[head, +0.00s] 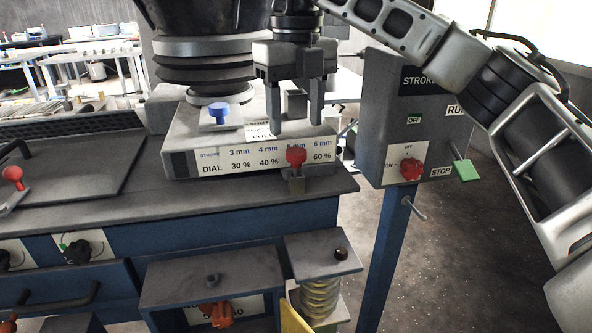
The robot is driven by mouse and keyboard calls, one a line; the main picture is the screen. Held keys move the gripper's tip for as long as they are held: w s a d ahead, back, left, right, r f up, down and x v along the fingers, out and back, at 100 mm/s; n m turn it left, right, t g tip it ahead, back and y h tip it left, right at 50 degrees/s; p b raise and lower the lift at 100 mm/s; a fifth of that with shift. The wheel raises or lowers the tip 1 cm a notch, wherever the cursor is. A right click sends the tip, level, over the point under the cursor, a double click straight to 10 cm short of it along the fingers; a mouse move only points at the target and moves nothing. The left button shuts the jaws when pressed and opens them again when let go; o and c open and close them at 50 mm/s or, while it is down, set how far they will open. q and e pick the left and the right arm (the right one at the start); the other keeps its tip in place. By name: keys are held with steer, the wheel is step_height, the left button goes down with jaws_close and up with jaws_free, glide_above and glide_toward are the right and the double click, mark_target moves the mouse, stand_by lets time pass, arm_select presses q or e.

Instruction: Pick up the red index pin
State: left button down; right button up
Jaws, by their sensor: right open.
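The red index pin (296,157) has a round red head and stands upright in a small metal holder (296,183) on the dark machine top, in front of the stroke and dial scale (245,160). My right gripper (294,124) points down above and slightly behind the pin in the picture. Its two fingers are spread apart with nothing between them. The fingertips appear a little higher than the red head and do not visibly touch it. The pin's lower part is hidden in the holder. My left gripper is not in view.
A blue knob (219,112) stands on the scale box to the left. A red-balled lever (13,174) is at far left.

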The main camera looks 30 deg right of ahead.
mark_target(297, 151)
steer(key=shift+s+f, duration=0.2)
steer(key=shift+f, duration=3.3)
steer(key=c, duration=1)
